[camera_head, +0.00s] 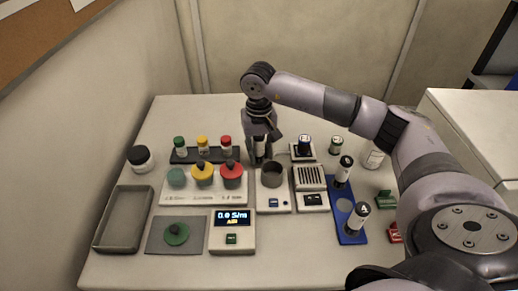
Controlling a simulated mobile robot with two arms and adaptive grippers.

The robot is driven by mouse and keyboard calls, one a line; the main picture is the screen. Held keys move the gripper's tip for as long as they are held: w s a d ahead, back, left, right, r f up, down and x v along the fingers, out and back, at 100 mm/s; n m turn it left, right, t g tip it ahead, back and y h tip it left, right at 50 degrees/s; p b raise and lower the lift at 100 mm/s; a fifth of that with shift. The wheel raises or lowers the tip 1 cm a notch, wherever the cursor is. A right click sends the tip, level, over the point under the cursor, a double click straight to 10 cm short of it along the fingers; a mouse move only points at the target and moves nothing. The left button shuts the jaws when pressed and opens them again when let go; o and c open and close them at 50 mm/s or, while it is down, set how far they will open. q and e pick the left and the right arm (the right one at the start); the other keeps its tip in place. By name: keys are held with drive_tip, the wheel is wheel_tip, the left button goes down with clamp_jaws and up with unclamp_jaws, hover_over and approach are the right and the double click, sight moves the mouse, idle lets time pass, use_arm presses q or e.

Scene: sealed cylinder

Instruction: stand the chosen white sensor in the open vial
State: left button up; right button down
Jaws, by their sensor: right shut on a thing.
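My right gripper (261,153) points down at the back middle of the table, shut on a slim white piece (260,147) that shows between its fingers. Its lower end is close to the table top, and I cannot tell whether it touches. An open, dark grey round cup (272,175) sits on a white device just in front of the gripper. I cannot tell whether it is the open vial. My left gripper is not in view.
A black rack (186,157) holds vials with green, yellow and red caps. In front is a white station (180,198) with coloured round lids.

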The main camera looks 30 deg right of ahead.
drive_tip(key=shift+f, duration=0.1)
drive_tip(key=shift+f, duration=0.15)
drive_tip(key=c, duration=1.3)
unclamp_jaws()
